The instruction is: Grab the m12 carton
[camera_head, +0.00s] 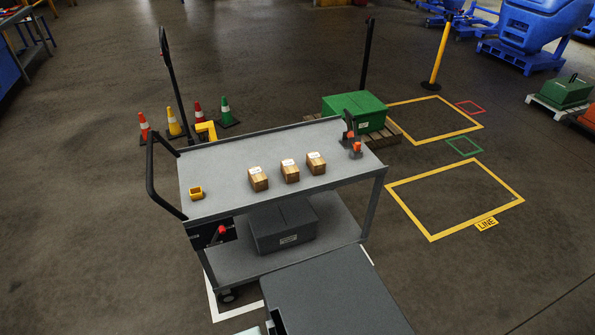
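Three small brown cartons stand in a slanting row on the top shelf of a grey cart (225,197). They are the left carton (258,180), the middle carton (290,172) and the right carton (316,164). Each has a white label on top, too small to read, so I cannot tell which is the m12 carton. The cartons are upright with narrow gaps between them. My gripper is not in view, and nothing is touching the cartons.
A small yellow holder (196,193) sits left on the cart top; an orange-and-black clamp-like fixture (354,146) stands at its right end. A dark box (285,229) lies on the lower shelf. A black handle (152,180) rises at the left. A green crate (354,108) stands behind.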

